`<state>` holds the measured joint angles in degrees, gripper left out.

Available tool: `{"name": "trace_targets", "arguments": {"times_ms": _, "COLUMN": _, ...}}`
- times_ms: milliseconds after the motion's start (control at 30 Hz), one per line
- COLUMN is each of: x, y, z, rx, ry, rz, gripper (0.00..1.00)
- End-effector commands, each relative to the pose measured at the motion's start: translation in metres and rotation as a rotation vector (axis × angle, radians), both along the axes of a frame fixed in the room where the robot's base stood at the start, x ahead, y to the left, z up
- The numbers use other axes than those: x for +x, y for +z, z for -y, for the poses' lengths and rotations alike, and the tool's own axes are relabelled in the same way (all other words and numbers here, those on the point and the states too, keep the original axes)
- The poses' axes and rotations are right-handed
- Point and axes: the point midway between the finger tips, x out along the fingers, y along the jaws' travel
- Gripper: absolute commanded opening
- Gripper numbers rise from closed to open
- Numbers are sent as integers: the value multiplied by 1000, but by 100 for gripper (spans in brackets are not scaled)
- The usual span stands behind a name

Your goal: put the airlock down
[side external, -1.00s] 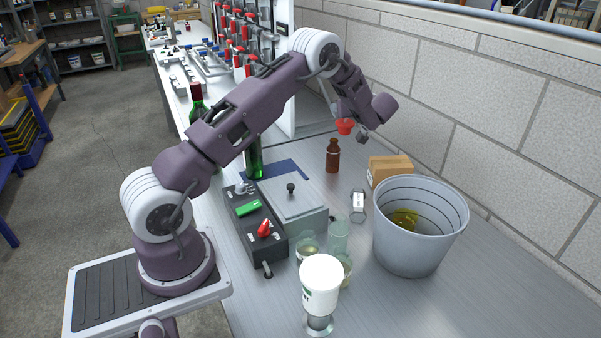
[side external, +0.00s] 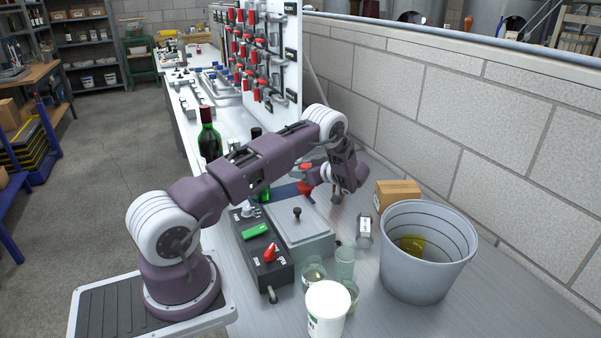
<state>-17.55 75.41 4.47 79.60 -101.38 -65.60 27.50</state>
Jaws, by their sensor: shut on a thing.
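A small red piece (side external: 305,188), which I take for the airlock, shows at my gripper (side external: 311,182) in the side external view. My gripper is shut on it, low over the back of the bench, behind the grey lidded box. My wrist and forearm hide most of the fingers. I cannot tell whether the red piece touches the bench.
The grey lidded box (side external: 303,235) and a black control box (side external: 262,250) stand in front. Green bottles (side external: 208,140) stand left. A cardboard box (side external: 397,194), a grey bucket (side external: 425,270), glasses (side external: 345,262) and a white tub (side external: 327,308) stand right and front.

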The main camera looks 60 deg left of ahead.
Motion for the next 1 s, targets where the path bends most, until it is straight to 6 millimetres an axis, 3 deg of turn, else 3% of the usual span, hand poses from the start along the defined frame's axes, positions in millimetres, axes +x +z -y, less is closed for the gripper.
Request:
{"name": "trace_targets", "arguments": {"times_ms": 267, "x": 0, "y": -2, "z": 0, "rx": 0, "ry": -1, "rz": 0, "gripper": 0}}
{"name": "trace_targets", "arguments": {"times_ms": 300, "x": 0, "y": -2, "z": 0, "rx": 0, "ry": -1, "rz": 1, "gripper": 37}}
{"name": "trace_targets", "arguments": {"times_ms": 400, "x": 0, "y": -2, "z": 0, "rx": 0, "ry": -1, "rz": 0, "gripper": 53}}
{"name": "trace_targets", "arguments": {"times_ms": 733, "x": 1, "y": 3, "z": 0, "rx": 1, "ry": 0, "rz": 2, "gripper": 53}}
{"name": "trace_targets", "arguments": {"times_ms": 1000, "x": 21, "y": 27, "z": 59, "rx": 0, "ry": -5, "rz": 3, "gripper": 53}}
